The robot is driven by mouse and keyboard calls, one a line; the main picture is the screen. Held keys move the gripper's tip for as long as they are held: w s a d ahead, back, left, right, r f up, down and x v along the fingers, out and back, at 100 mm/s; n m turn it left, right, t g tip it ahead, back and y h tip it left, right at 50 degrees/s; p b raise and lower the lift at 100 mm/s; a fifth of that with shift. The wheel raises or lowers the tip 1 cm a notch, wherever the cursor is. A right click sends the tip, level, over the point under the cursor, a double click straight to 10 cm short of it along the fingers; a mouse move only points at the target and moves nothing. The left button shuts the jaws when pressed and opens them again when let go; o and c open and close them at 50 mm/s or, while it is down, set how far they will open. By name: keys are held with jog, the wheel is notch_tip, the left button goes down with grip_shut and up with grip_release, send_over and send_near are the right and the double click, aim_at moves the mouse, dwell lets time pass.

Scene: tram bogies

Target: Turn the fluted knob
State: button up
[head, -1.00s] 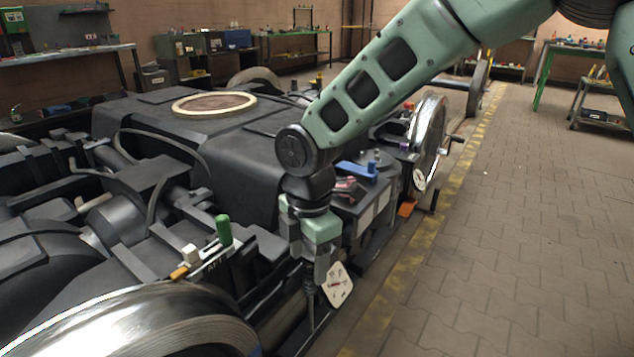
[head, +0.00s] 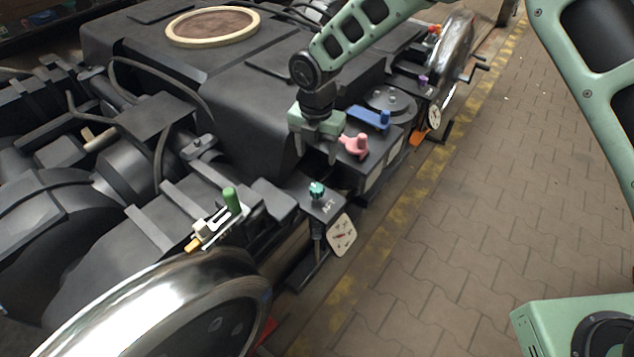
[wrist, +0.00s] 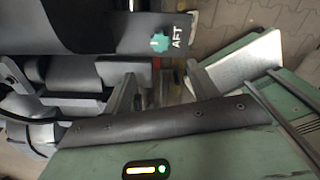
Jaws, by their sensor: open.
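The teal fluted knob (head: 317,189) stands on a dark bracket marked AFT, beside the wheel, above a white dial plate (head: 341,235). It also shows in the wrist view (wrist: 159,41), left of the AFT lettering. My gripper (head: 317,157) is above and behind the knob in the head view, pointing down. Its fingers are apart with nothing between them. In the wrist view the two fingers (wrist: 162,84) show below the knob, and clear of it. The knob is in full view in both pictures.
A pink knob (head: 354,145) and a blue handle (head: 370,117) sit on the box close right of my gripper. A green handle (head: 231,199) stands to the left. A shiny wheel (head: 150,312) fills the front left. The paved floor at right is clear.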

aim_at(317, 188)
notch_tip(317, 188, down, 13)
jog(key=shift+r+b, duration=0.2)
jog(key=shift+b, duration=0.4)
jog(key=c, duration=1)
